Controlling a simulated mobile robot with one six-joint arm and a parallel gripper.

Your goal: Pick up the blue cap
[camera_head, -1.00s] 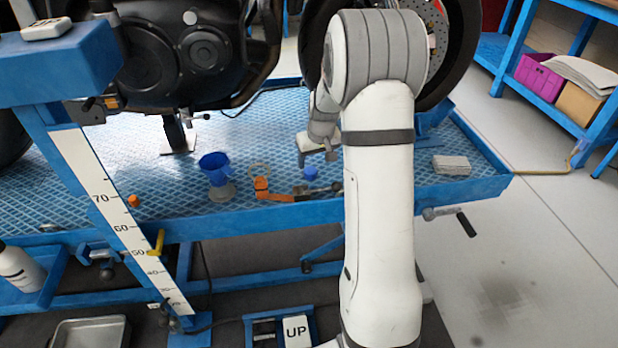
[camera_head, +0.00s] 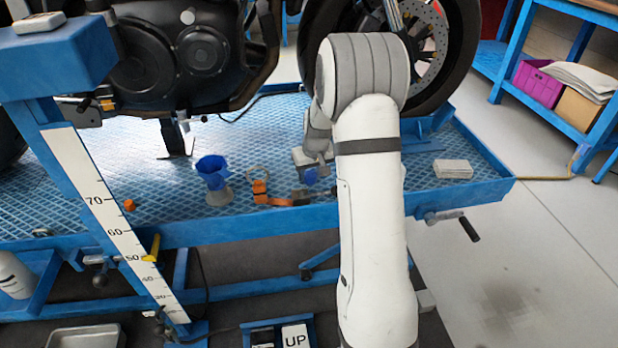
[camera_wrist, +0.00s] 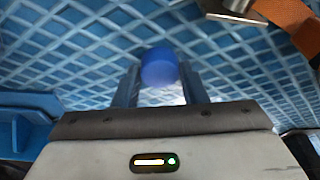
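The small round blue cap (camera_wrist: 159,66) shows in the wrist view between the two fingers of my gripper (camera_wrist: 158,80). The fingers stand apart with the cap at their tips; a gap seems to show on the left side of it. In the head view the cap (camera_head: 310,177) is on the blue patterned lift table, right below my gripper (camera_head: 312,165), partly hidden by it. My gripper points down at the cap.
An orange-handled tool (camera_head: 280,199) lies just left of the cap, and its orange part (camera_wrist: 292,22) shows in the wrist view. The motorcycle wheel (camera_head: 450,60) is behind.

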